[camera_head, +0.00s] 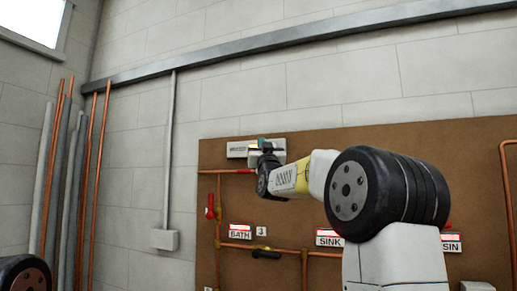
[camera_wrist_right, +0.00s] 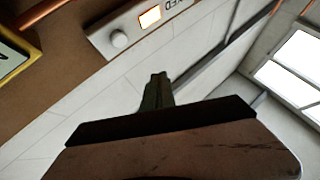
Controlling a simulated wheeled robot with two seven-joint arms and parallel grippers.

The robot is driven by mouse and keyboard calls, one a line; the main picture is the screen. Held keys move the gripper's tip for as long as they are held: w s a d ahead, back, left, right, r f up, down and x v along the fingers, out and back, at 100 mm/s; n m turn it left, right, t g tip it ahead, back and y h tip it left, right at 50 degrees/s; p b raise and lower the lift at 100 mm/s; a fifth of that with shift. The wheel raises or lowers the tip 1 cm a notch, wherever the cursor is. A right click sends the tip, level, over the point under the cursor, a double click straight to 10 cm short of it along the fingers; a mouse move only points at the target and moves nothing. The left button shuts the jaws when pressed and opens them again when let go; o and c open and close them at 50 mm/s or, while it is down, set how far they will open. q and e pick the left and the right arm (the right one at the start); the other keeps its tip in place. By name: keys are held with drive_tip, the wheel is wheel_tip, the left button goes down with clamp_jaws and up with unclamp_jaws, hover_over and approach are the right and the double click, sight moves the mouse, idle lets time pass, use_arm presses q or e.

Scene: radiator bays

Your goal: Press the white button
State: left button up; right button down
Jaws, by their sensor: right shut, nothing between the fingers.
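A pale wall box (camera_head: 237,149) is mounted at the top edge of the brown board in the head view. In the right wrist view the same box (camera_wrist_right: 97,35) shows a round whitish button (camera_wrist_right: 119,39) beside a small lit display (camera_wrist_right: 150,17). My right gripper (camera_head: 264,144) is shut and empty, and overlaps the box's right part in the head view. In the wrist view its fingertips (camera_wrist_right: 157,80) lie below and right of the button, with a visible gap in the picture. The button cannot be made out in the head view. My left gripper is not in view.
The brown board (camera_head: 400,150) carries copper pipes (camera_head: 218,205), a red-handled valve (camera_head: 210,205) and labels such as BATH (camera_head: 240,231) and SINK (camera_head: 329,237). Loose pipes (camera_head: 97,180) lean at the left wall. A grey conduit (camera_head: 280,42) crosses above the board.

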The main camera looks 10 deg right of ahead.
drive_tip(key=w+d, duration=0.5)
drive_tip(key=w, duration=0.2)
drive_tip(key=shift+w, duration=0.15)
idle(0.3)
drive_tip(key=shift+w, duration=0.1)
idle(1.9)
drive_tip(key=shift+w+d, duration=0.25)
drive_tip(key=shift+w+d, duration=0.25)
drive_tip(key=shift+w, duration=0.15)
idle(0.8)
idle(0.3)
drive_tip(key=shift+s+a, duration=0.5)
drive_tip(key=shift+s, duration=0.25)
drive_tip(key=shift+s+a, duration=0.7)
drive_tip(key=shift+s, duration=0.35)
drive_tip(key=shift+s+a, duration=0.7)
drive_tip(key=shift+s, duration=0.3)
